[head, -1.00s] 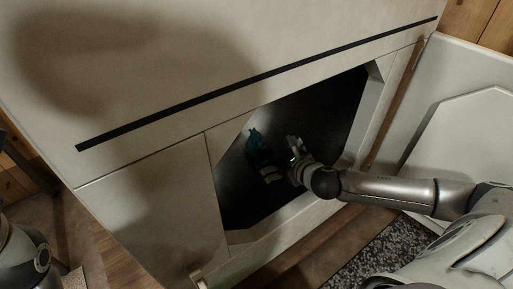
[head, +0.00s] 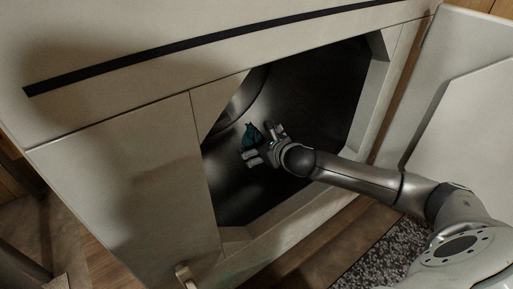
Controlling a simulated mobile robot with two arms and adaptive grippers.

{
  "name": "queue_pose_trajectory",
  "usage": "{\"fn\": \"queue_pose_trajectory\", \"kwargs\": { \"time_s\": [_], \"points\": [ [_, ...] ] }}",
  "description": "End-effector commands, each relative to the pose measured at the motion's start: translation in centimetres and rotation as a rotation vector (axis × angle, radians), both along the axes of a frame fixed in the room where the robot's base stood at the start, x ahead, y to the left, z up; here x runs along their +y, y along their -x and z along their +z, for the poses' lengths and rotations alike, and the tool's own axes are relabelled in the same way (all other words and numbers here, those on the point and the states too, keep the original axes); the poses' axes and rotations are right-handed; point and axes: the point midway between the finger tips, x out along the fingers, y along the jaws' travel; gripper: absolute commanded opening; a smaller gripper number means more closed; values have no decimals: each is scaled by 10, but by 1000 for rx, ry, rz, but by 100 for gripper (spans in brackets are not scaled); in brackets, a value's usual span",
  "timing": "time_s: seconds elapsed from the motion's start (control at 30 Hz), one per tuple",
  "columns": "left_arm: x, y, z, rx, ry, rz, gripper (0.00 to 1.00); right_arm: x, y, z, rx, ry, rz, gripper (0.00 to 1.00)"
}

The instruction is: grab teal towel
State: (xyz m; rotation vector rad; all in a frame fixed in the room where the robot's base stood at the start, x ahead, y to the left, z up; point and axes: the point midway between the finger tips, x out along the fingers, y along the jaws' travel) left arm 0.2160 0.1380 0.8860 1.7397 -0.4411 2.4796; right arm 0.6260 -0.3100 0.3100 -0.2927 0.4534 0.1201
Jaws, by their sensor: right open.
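The teal towel (head: 251,134) is a small crumpled shape inside the dark opening of the white cabinet (head: 120,150). My right gripper (head: 258,142) is open and reaches into the opening, with its fingers beside the towel on either side. I cannot tell whether the fingers touch the towel. The lower part of the towel is partly hidden by the gripper. My left gripper is not in view.
An open door panel (head: 465,120) stands at the right. A curved dark surface (head: 243,100) shows inside. A speckled rug (head: 385,252) and wooden floor lie below.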

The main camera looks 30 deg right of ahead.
Motion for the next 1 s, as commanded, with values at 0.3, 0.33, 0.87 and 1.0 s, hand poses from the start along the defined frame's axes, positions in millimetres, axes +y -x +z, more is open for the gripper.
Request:
{"fn": "queue_pose_trajectory", "kwargs": {
  "time_s": [0.3,0.33,0.87,1.0],
  "points": [
    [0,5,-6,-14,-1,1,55,1,-12,-6,0,-1,0,100],
    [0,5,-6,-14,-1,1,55,1,-12,-6,0,-1,0,100],
    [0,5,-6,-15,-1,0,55,1,-12,-5,-1,0,0,51],
    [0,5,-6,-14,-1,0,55,1,-12,-5,-1,0,0,51]
  ]
}}
